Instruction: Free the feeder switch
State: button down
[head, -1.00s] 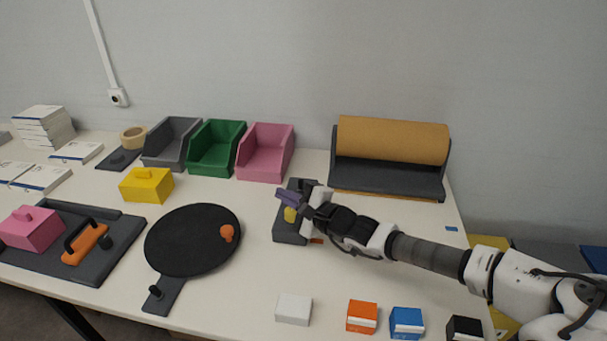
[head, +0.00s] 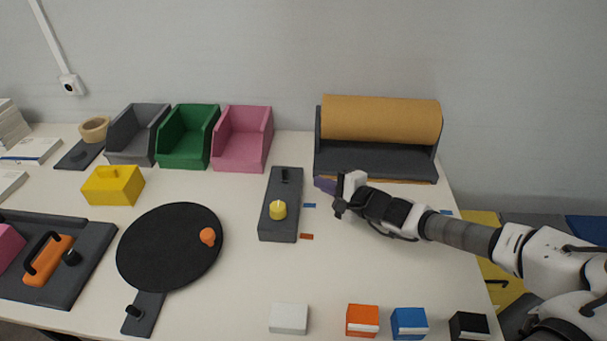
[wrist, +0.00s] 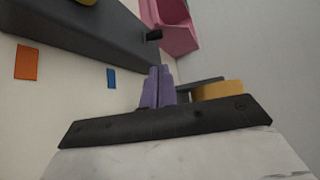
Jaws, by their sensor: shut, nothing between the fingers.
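A dark grey box (head: 268,225) lies on the table, long side front to back, with a round yellow knob (head: 278,210) on its top and a small black lever (head: 285,176) near its far end. I take it for the feeder switch, but no label shows. In the wrist view its side (wrist: 85,35) runs along the upper left, with the black lever (wrist: 153,35) sticking out. My gripper (head: 322,185) is to the right of the box, apart from it. Its purple fingers (wrist: 158,75) are together and empty.
A roll holder with a brown roll (head: 380,118) stands just behind my gripper. Orange (head: 307,237) and blue (head: 310,205) marks lie right of the box. A black disc (head: 165,250) with an orange knob is to the left. Small cartons (head: 362,320) line the front edge.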

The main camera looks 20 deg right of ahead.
aim_at(296, 180)
jog(key=p+x, duration=0.2)
jog(key=x, duration=0.6)
jog(key=shift+a, duration=0.15)
jog(key=shift+p+x, duration=0.3)
jog(key=shift+x, duration=0.55)
jog(key=shift+f+b, duration=0.2)
jog(key=shift+b, duration=0.6)
jog(key=shift+r+b, duration=0.1)
jog(key=shift+b, duration=0.25)
